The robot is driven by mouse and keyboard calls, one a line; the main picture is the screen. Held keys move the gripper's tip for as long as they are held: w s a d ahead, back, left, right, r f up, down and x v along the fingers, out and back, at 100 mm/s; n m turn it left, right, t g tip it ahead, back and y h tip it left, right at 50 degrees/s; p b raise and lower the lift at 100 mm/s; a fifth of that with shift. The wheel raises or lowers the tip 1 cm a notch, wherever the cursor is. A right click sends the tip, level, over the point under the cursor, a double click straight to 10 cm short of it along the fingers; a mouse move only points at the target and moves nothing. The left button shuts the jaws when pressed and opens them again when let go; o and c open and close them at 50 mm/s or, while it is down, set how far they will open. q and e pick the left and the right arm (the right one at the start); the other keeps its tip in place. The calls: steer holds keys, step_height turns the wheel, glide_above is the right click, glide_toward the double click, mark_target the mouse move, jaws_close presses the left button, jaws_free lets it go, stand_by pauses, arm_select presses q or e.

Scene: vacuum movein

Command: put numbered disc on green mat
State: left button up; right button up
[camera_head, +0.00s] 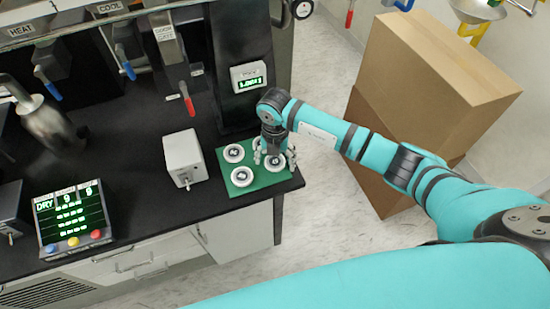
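The green mat (263,182) lies flat near the right front corner of the black counter. One white disc with a dark centre (234,153) lies at the mat's left, and another (241,177) lies at its front. A third disc (275,163) is at the right of the mat, right at my fingertips. My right gripper (273,154) points down over the mat, its fingers around or just behind this disc; I cannot tell whether they touch it. Numbers on the discs are too small to read. The gripper hides the back right of the mat. My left gripper is not in view.
A white box (184,158) stands left of the mat. A black machine with a small green display (249,76) rises behind it. A red-handled lever (187,99) hangs nearby. A green-lit panel (72,217) is at the left. Large cardboard boxes (425,95) stand on the floor at right.

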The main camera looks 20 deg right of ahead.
mark_target(275, 162)
steer(key=shift+r, duration=0.25)
steer(key=shift+w+r, duration=0.1)
steer(key=shift+r, duration=0.2)
step_height(275, 162, up, 11)
steer(key=b, duration=0.3)
steer(key=shift+r, duration=0.1)
